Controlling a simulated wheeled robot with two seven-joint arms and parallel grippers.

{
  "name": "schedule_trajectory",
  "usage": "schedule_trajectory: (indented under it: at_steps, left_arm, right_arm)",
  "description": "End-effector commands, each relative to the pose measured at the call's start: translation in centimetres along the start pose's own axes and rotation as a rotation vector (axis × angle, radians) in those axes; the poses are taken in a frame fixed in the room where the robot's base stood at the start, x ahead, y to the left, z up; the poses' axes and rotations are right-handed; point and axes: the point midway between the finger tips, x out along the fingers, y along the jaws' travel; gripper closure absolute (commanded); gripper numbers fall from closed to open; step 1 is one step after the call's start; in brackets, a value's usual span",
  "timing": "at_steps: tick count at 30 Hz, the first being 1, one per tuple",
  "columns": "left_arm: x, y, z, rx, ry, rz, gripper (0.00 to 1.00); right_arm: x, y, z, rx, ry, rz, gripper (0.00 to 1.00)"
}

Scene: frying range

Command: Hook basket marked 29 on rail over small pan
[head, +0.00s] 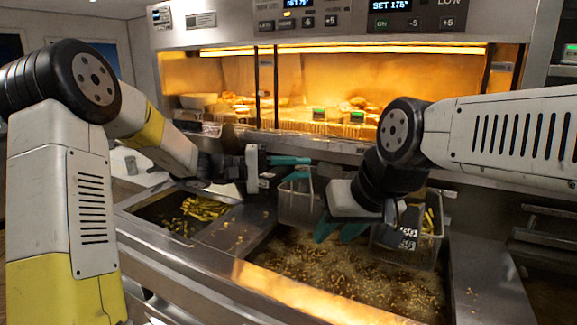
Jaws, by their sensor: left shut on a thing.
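My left gripper (292,167) is shut at the top of a wire basket (297,203), just under the hood's front edge. The basket hangs at the back left of the large pan; I cannot read any mark on it, so I cannot confirm the 29. The small pan (165,213), at the left, holds dark oil and yellow fries. My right gripper (340,232) points down over the large pan, its teal fingers apart with nothing seen between them. The rail over the small pan is not clear to me, partly behind my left arm.
The large pan (345,283) is full of bubbling oil with bits in it. A second basket (428,246) with fries and a 56 label (408,243) hangs at its right, beside my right gripper. A lit warming shelf (330,90) lies behind.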

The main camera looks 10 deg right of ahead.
Motion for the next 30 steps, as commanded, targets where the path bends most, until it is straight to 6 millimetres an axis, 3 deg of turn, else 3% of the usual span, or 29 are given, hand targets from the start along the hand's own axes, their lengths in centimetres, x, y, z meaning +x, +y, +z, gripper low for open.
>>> schedule_trajectory:
  at_steps: [30]
  left_arm:
    - [0.0, -1.5, 0.0, 0.002, 0.0, 0.001, 1.0]
  right_arm:
    - [0.0, 0.0, 0.0, 0.0, 0.0, 0.0, 0.64]
